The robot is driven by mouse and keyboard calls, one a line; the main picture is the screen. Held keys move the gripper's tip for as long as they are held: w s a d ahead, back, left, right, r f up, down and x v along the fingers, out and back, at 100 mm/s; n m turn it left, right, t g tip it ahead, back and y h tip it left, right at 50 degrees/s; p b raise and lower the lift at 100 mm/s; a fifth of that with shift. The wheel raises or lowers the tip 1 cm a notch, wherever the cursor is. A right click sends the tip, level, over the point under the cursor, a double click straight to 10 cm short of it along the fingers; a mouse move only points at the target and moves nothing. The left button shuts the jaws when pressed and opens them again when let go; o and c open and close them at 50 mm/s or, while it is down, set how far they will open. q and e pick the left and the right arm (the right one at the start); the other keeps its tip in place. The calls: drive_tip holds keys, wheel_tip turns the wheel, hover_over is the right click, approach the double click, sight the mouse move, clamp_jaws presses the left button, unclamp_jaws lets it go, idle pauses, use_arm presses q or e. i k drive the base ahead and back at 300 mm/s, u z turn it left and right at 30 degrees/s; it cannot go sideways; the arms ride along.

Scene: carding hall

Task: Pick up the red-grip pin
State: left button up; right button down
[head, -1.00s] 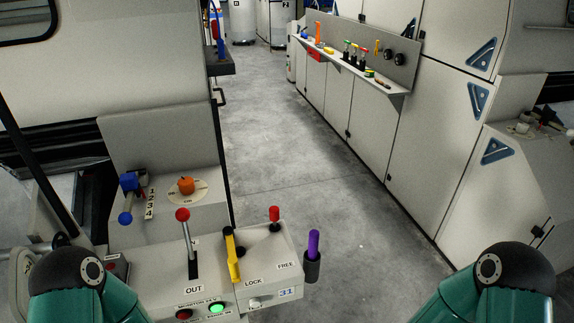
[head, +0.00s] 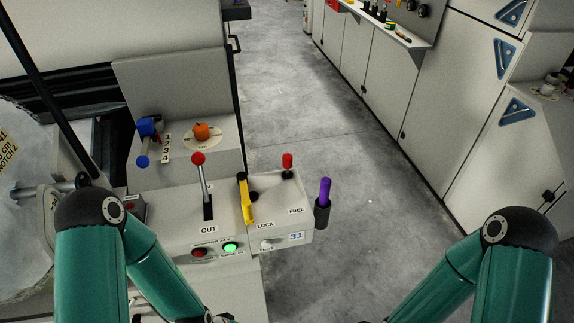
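Two red-topped things stand on the pale control console. A short upright red grip (head: 287,160) sits in a dark base on the console's right part, near the LOCK and FREE labels. A taller lever with a red ball knob (head: 198,159) stands left of it above the OUT label. Several small black-bodied items (head: 374,11) stand on the wall shelf at the top, with their tops partly cut off. I cannot tell for certain which is the red-grip pin. Both my grippers are below the picture; only my green arms show, apart from the console's red-topped things.
A yellow lever (head: 245,198) stands left of the short red grip. A purple handle (head: 325,190) sits in a dark holder on the console's right side. A blue handle (head: 148,127) and orange knob (head: 201,131) are behind. The grey floor (head: 330,130) on the right is clear.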

sight(287, 158)
drive_tip(key=z, duration=1.65)
drive_tip(key=i, duration=0.1)
drive_tip(key=u, duration=3.05)
drive_tip(key=k, duration=1.2)
drive_tip(key=z, duration=1.25)
drive_tip(key=i, duration=1)
drive_tip(key=z, duration=0.05)
